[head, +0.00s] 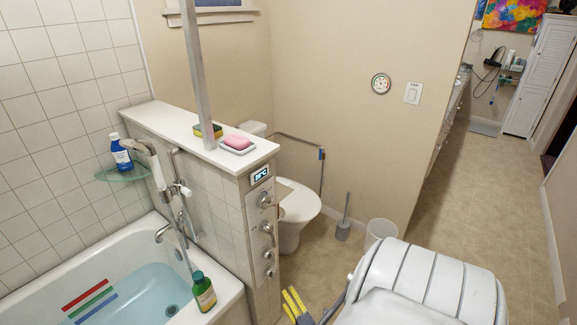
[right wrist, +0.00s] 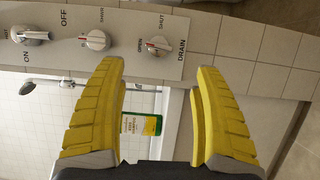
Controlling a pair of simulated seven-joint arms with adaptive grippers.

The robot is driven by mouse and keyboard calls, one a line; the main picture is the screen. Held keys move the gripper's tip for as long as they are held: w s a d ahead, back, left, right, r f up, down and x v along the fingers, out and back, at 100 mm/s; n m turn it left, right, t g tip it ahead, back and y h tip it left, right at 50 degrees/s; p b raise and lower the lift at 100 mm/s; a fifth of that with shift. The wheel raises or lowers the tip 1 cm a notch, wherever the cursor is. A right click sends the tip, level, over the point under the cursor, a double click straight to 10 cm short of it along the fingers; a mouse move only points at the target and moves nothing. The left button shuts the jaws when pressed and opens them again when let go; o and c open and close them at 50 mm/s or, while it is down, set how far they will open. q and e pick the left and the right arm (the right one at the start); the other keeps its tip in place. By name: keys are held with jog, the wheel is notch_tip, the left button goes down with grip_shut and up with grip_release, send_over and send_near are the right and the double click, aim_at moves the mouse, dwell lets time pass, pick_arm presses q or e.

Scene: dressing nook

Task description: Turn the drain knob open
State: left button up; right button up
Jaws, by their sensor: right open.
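The drain knob (right wrist: 157,45) is a round white knob on the wall panel, with DRAIN, OPEN and SHUT printed around it. A red mark shows on its left side in the right wrist view, on the OPEN side; I cannot tell the exact setting. In the head view the drain knob (head: 269,272) is low on the panel. My right gripper (head: 294,303) has yellow fingers and is beside the panel's lower end. In the right wrist view the right gripper (right wrist: 158,75) is open and empty, with the knob ahead of its fingertips, apart from them. My left gripper is not visible.
Other knobs, including a middle one (right wrist: 96,40), sit in a row with the drain knob. The bathtub (head: 232,283) holds water, and a green bottle (head: 203,291) stands on its rim. A toilet (head: 298,212) and a bin (head: 381,231) stand beyond the half wall.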

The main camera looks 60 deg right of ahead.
aim_at(271, 273)
jog(key=shift+s, duration=0.1)
